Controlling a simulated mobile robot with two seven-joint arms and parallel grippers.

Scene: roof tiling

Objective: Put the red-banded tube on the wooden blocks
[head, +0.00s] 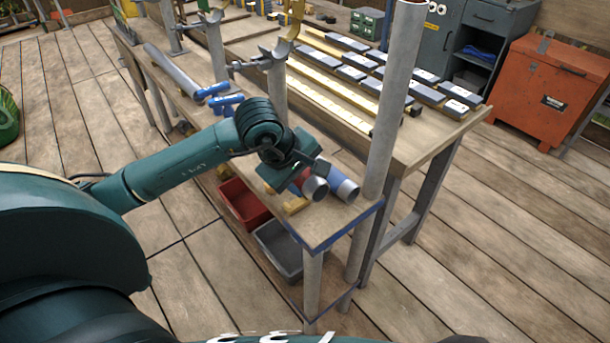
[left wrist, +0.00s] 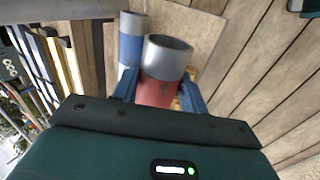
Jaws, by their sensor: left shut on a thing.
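The red-banded tube (head: 317,188) has a grey metal end and a red band. In the left wrist view the red band (left wrist: 158,92) sits between the blue fingers. A wooden block (head: 295,206) shows in yellow just beside and below the tube. A bit of yellow wood also shows in the left wrist view, by the right finger. I cannot tell whether the tube touches the wood. My right gripper is not in view.
A blue-banded tube (head: 345,188) lies close beside the red-banded one. A grey upright post (head: 385,110) stands just right of them. A red bin (head: 243,203) and a grey bin (head: 280,250) sit below. Tile strips lie on the bench top (head: 440,135).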

